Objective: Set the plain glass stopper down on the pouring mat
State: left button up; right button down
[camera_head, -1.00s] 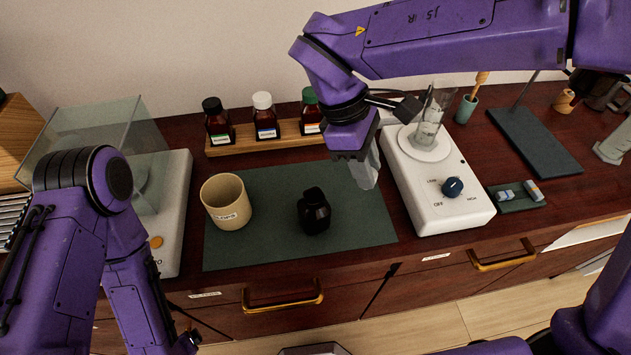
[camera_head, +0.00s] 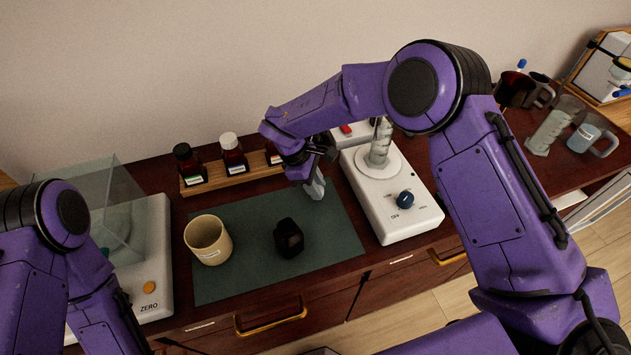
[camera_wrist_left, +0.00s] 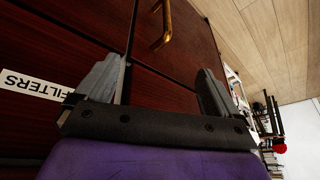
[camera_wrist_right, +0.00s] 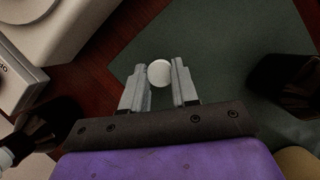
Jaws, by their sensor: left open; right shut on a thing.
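The plain glass stopper shows as a pale round disc (camera_wrist_right: 159,73) between the fingertips of my right gripper (camera_wrist_right: 157,90). In the head view that gripper (camera_head: 315,188) is at the back right of the green pouring mat (camera_head: 335,245), fingers pointing down. I cannot tell whether the stopper touches the mat. The mat also shows beyond the fingers in the right wrist view (camera_wrist_right: 225,45). My left gripper (camera_wrist_left: 158,88) is open and empty in the left wrist view, facing the drawer fronts.
A dark bottle (camera_head: 289,238) and a beige cup (camera_head: 208,240) stand on the mat. A wooden rack (camera_head: 230,178) with several bottles is behind it. A white stirrer (camera_head: 395,205) with a glass cylinder (camera_head: 380,145) stands to the right. The mat's right and front parts are clear.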

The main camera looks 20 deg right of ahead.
jog(key=shift+f+b, duration=0.25)
jog(key=shift+b, duration=0.05)
jog(key=c, duration=0.9)
grip_release()
jog(key=shift+r, duration=0.1)
jog(key=shift+o, duration=0.2)
jog(key=shift+r+p, duration=0.25)
jog(key=shift+p, duration=0.15)
jog(key=b+v, duration=0.3)
jog(key=v, duration=0.1)
jog(key=shift+w+a+r, duration=0.2)
jog(key=shift+r, duration=0.05)
jog(key=b+v, duration=0.2)
jog(key=v, duration=0.5)
jog(key=shift+s+r, duration=0.1)
jog(key=shift+s, duration=0.05)
